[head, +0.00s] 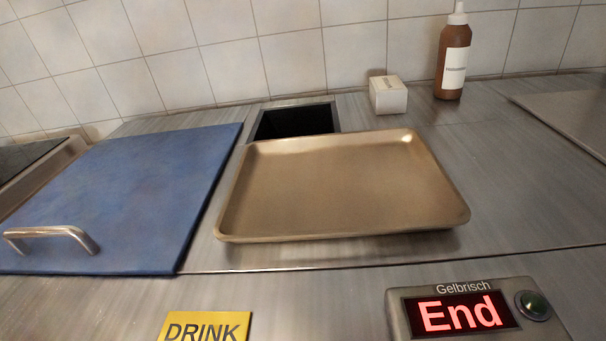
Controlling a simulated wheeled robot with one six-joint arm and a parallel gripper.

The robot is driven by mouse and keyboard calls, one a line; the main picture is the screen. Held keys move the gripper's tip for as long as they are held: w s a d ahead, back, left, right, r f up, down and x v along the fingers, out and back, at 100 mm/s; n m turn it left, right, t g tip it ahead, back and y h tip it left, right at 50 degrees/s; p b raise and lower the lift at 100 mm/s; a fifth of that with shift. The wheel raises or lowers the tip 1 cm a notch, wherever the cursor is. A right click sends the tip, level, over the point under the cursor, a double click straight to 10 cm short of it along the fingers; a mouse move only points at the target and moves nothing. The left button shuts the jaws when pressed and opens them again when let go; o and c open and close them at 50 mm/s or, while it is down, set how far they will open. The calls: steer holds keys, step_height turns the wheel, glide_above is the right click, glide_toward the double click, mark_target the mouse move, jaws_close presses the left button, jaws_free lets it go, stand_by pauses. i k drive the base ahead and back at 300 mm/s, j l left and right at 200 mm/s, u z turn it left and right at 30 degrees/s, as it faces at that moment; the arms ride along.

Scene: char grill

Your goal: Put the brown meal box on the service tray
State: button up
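A bronze-brown rectangular tray (338,188), which looks like the service tray, lies on the steel counter in the middle of the head view. It has a raised rim and is empty. No brown meal box shows in this view. My gripper does not show in the view either, so its state and anything in it are hidden.
A blue board (130,190) with a metal handle (50,236) lies left of the tray. Behind the tray are a dark square opening (295,121), a small white box (388,95) and a brown bottle (453,55). In front are a yellow DRINK sign (205,327) and a display (462,312) reading "End". Bare counter (530,180) lies right.

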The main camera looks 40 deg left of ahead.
mark_target(335, 183)
steer(key=i+j, duration=1.15)
